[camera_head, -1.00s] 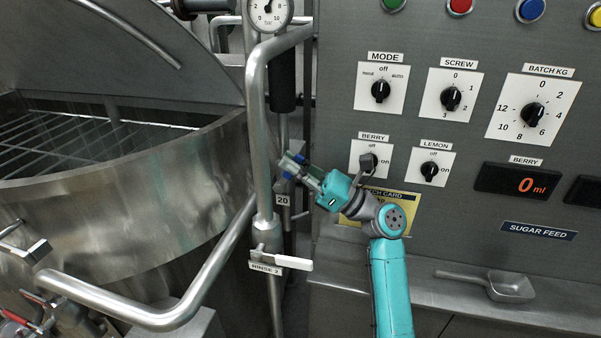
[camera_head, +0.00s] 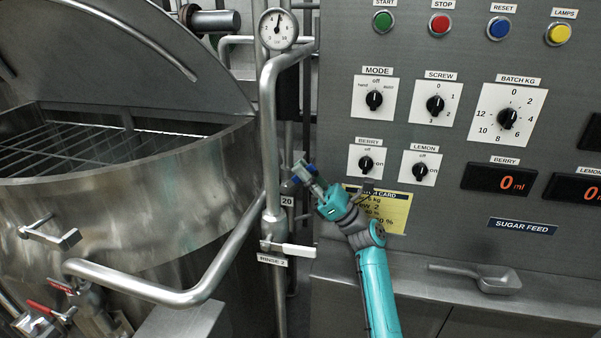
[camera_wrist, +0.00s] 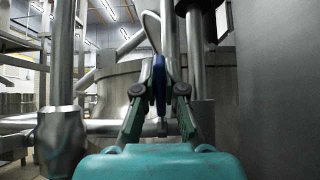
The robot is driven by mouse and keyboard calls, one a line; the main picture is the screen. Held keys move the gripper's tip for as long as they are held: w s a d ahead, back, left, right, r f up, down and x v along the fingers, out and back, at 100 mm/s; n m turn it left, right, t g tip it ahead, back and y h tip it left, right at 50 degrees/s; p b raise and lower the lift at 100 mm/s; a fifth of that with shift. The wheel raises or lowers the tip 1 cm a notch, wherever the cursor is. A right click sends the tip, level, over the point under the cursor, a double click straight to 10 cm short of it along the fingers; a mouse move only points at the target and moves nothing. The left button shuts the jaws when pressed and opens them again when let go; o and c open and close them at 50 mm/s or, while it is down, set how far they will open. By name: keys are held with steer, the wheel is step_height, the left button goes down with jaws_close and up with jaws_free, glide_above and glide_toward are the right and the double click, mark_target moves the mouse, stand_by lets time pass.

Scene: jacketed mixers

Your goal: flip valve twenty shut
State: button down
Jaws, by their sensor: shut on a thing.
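The tag 20 (camera_head: 288,201) hangs on a thin vertical pipe behind the thick bent pipe. My gripper (camera_head: 304,172) is just above and right of this tag, at the pipe. In the wrist view my gripper (camera_wrist: 160,72) has its two fingers closed on a narrow blue lever (camera_wrist: 159,88), which stands upright between them. I take it for the handle of valve twenty. In the head view the fingers mostly cover it, and the valve body is hard to make out.
The thick bent pipe (camera_head: 269,120) stands close left of my gripper. Below is the RINSE 2 valve with a white-gripped lever (camera_head: 290,250). The control panel (camera_head: 450,130) with knobs is close on the right. A steel scoop (camera_head: 495,282) lies on the ledge. The large mixer (camera_head: 130,200) fills the left.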

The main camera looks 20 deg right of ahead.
steer(key=c, duration=1.2)
jaws_free()
steer(key=shift+c, duration=0.2)
step_height(320, 180, up, 10)
steer(key=v, duration=1.2)
steer(key=shift+d, duration=0.25)
steer(key=shift+s, duration=0.15)
stand_by(0.3)
